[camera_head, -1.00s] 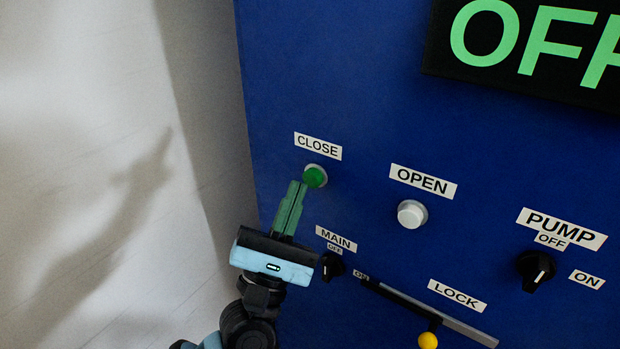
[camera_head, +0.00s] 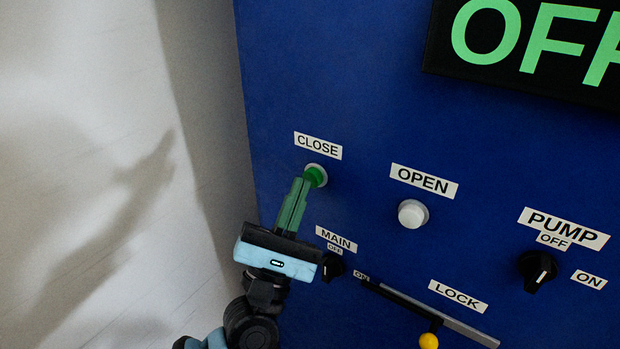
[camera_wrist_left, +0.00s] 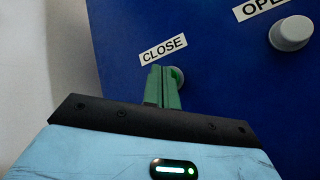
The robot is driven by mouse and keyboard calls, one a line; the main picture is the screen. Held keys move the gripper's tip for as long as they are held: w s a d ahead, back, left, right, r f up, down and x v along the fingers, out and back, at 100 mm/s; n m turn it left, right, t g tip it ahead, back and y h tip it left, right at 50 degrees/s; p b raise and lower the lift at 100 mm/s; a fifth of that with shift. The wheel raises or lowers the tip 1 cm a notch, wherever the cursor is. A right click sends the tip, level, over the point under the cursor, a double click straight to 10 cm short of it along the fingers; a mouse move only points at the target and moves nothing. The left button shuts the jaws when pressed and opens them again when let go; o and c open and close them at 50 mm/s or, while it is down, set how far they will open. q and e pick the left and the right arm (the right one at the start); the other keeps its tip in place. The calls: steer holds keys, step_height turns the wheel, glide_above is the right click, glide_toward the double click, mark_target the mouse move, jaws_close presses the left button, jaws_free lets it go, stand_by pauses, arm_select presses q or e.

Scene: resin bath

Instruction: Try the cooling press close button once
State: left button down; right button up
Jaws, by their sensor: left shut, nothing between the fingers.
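The green close button (camera_head: 316,175) sits in a pale ring on the blue panel, under the CLOSE label (camera_head: 318,146). My left gripper (camera_head: 304,181) is shut with nothing between its green fingers. Its fingertips are at the button's lower left and cover part of it; they look to be touching it. In the left wrist view the fingers of the left gripper (camera_wrist_left: 162,70) point at the button (camera_wrist_left: 177,77), which is mostly hidden behind them. My right gripper is not in view.
To the right are the white OPEN button (camera_head: 412,214) and the black PUMP knob (camera_head: 538,268). The MAIN knob (camera_head: 332,267) is close beside my left gripper. The LOCK lever with a yellow knob (camera_head: 428,341) is below. A dark display (camera_head: 440,50) reads green "OFF", cut off.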

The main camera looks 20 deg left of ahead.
arm_select(q)
steer(key=shift+w+d, duration=0.15)
steer(key=shift+w, duration=0.15)
stand_by(0.4)
steer(key=shift+w, duration=0.2)
stand_by(0.5)
steer(key=shift+s, duration=0.1)
steer(key=shift+s+a, duration=0.25)
steer(key=shift+s, duration=0.55)
steer(key=shift+s, duration=0.1)
steer(key=s, duration=0.1)
steer(key=s+a, duration=0.1)
steer(key=s, duration=0.2)
steer(key=shift+s+a, duration=0.25)
steer(key=shift+a, duration=0.15)
stand_by(0.4)
